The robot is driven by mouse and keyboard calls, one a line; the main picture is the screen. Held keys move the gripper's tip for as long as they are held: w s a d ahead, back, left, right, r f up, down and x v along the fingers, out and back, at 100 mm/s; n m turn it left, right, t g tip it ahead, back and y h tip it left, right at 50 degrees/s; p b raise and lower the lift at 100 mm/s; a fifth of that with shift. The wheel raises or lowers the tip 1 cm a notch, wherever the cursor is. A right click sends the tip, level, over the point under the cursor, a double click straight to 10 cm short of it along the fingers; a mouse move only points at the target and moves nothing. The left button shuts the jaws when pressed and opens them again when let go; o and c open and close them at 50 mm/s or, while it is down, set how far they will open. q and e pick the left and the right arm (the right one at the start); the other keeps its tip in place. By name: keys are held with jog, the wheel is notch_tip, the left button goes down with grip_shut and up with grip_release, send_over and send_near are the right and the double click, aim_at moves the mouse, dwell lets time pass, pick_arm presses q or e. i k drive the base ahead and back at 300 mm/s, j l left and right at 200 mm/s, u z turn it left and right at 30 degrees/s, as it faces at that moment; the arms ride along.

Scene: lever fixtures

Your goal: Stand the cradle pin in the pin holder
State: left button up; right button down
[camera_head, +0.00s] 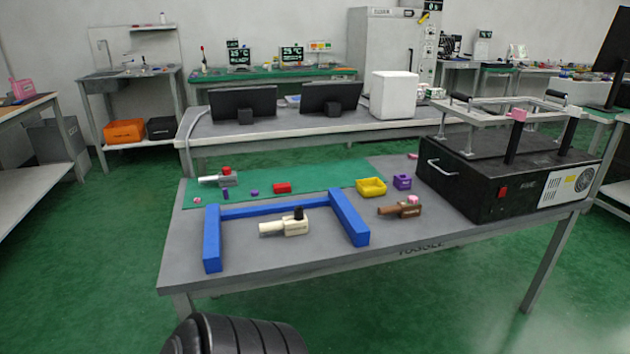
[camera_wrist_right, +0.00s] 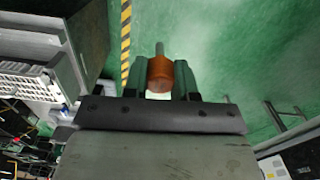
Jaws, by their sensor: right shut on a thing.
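My right gripper (camera_wrist_right: 160,82) is shut on an orange-brown cylinder with a thin grey shaft, which looks like the cradle pin (camera_wrist_right: 160,72). The shaft points away from the wrist, beyond the fingertips. Green floor lies behind it in the right wrist view, and no table surface shows below it. Neither gripper shows in the head view. The pin holder is not clearly identifiable; a small purple block with an opening (camera_head: 402,181) stands on the table beside the yellow tray (camera_head: 371,187).
A blue U-shaped frame (camera_head: 212,238) surrounds a cream lever fixture (camera_head: 285,228). A brown lever fixture (camera_head: 400,210), a grey one (camera_head: 219,180) and a red block (camera_head: 282,187) are on the table. A black machine (camera_head: 480,185) fills the right end. The table's front strip is clear.

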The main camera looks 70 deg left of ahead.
aim_at(403, 186)
jog(key=u, duration=2)
